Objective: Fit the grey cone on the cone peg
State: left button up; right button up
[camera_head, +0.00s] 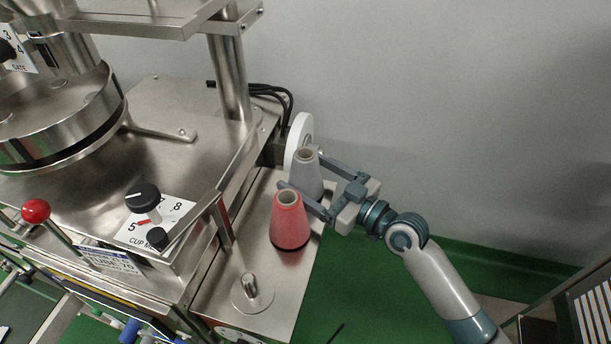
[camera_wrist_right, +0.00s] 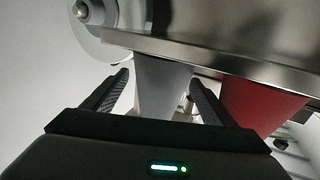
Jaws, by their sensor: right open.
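The grey cone (camera_head: 306,177) stands upright on the steel side shelf, behind the red cone, which hides part of its lower body. My right gripper (camera_head: 301,172) reaches in from the right with one finger on each side of the grey cone. It is open. In the right wrist view the grey cone (camera_wrist_right: 160,88) sits between the two spread fingers (camera_wrist_right: 161,77), with gaps showing beside it. The cone peg (camera_head: 249,284) is a short metal pin on a round base near the front of the shelf, and it is bare. My left gripper is out of view.
The red cone (camera_head: 290,222) stands between the grey cone and the peg, close to my front finger. A white disc (camera_head: 298,140) is behind the grey cone. The machine (camera_head: 180,160) with knobs borders the shelf (camera_head: 225,275) on the left.

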aim_at(292, 169)
jog(key=shift+f+x, duration=0.15)
jog(key=shift+x, duration=0.95)
jog(key=shift+f+x, duration=0.15)
jog(key=shift+x, duration=0.9)
jog(key=shift+c, duration=0.4)
jog(key=c, duration=1.3)
